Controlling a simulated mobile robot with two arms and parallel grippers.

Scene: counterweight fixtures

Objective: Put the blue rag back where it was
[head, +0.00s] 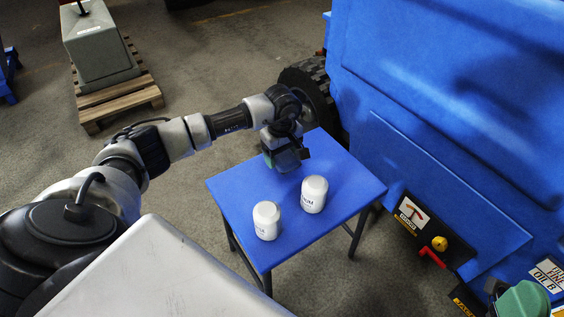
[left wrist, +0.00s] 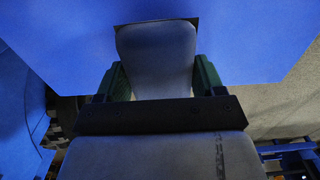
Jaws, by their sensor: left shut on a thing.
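My left gripper (head: 290,163) is low over the far part of the blue-topped table (head: 350,180). In the left wrist view its two green fingers (left wrist: 157,82) are closed against the sides of a dull grey, round-ended thing (left wrist: 157,50), in shadow. I cannot tell whether this is the rag. No separate blue rag can be made out in either view. Two white canisters (head: 266,220) and (head: 314,194) stand upright on the table, nearer than the gripper.
A large blue machine (head: 450,120) stands close to the table's right side, with a yellow knob and red lever (head: 432,257) low on it. A grey counterweight (head: 100,45) sits on a wooden pallet (head: 120,92) at the back left. A green thing (head: 522,300) is cut off at bottom right.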

